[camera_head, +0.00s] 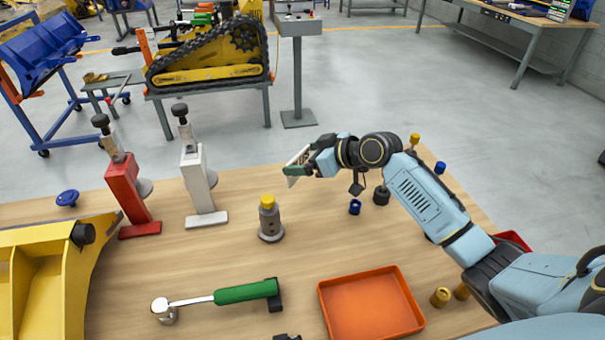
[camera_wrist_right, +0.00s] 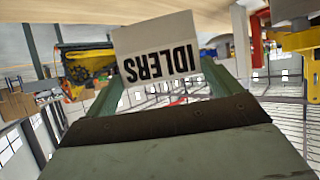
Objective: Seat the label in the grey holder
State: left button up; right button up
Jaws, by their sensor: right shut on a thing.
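The label is a white card (camera_wrist_right: 158,50) printed "IDLERS", which reads upside down in the right wrist view. My right gripper (camera_head: 302,163) is shut on it, and the card sits between the two green fingers, tilted. In the head view, a pale edge of the label (camera_head: 292,180) shows below the fingertips, above the table's far part. I cannot make out with certainty which thing is the grey holder. My left gripper is not in view.
On the wooden table stand a red clamp stand (camera_head: 132,195), a white clamp stand (camera_head: 199,185) and a grey cylinder with yellow top (camera_head: 270,222). A green-handled wrench (camera_head: 246,292) and an orange tray (camera_head: 370,308) lie nearer. A yellow frame (camera_head: 35,290) fills the left.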

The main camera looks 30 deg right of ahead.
jog(key=shift+f, duration=0.5)
jog(key=shift+w+f, duration=0.1)
jog(key=shift+f, duration=0.2)
notch_tip(320, 180, down, 3)
jog(key=shift+f+b, duration=0.1)
jog(key=shift+b, duration=0.25)
jog(key=shift+f, duration=0.2)
jog(key=o, duration=0.6)
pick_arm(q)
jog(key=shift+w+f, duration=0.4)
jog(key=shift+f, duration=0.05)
pick_arm(e)
jog(key=shift+o, duration=0.5)
